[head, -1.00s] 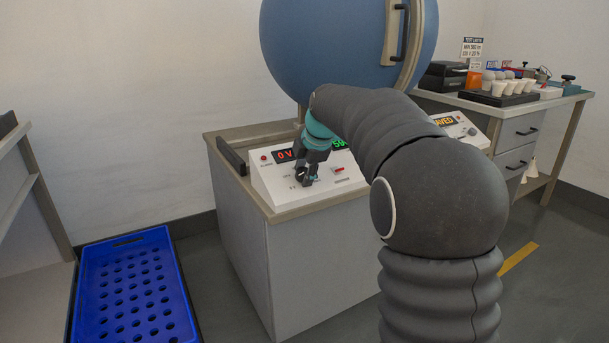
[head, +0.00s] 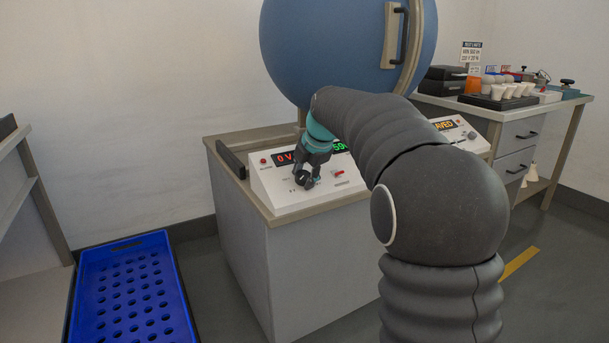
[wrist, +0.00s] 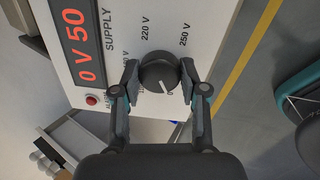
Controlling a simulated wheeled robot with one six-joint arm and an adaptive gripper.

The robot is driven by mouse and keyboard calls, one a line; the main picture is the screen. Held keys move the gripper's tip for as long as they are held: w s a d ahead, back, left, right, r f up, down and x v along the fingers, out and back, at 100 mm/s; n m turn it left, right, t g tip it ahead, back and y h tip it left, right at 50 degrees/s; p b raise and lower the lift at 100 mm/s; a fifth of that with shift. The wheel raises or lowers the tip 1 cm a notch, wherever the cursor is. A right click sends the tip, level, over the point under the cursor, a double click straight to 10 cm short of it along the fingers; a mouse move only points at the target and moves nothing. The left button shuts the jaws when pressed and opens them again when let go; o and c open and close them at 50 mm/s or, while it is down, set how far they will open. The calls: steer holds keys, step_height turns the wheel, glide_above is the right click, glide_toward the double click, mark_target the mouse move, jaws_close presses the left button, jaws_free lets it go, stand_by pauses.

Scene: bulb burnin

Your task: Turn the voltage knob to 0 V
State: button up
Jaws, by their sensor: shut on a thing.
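The black round voltage knob (wrist: 158,77) sits on the white supply panel (wrist: 118,60) in the wrist view. Its white pointer line aims toward the bottom of that picture, near a partly hidden "0" mark. Printed labels 220 V and 250 V show above the knob. My gripper (wrist: 160,84) is shut on the knob, one finger on each side. In the head view my gripper (head: 305,180) is down at the panel and hides most of the knob. The red display (head: 285,158) reads 0 V.
A red button (wrist: 92,99) and a red switch (head: 338,173) are on the panel near my gripper. A large blue sphere (head: 330,45) stands behind the panel. A blue perforated crate (head: 135,290) lies on the floor at left.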

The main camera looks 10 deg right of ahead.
steer(key=o, duration=1.1)
steer(key=shift+o, duration=0.2)
steer(key=v, duration=1.2)
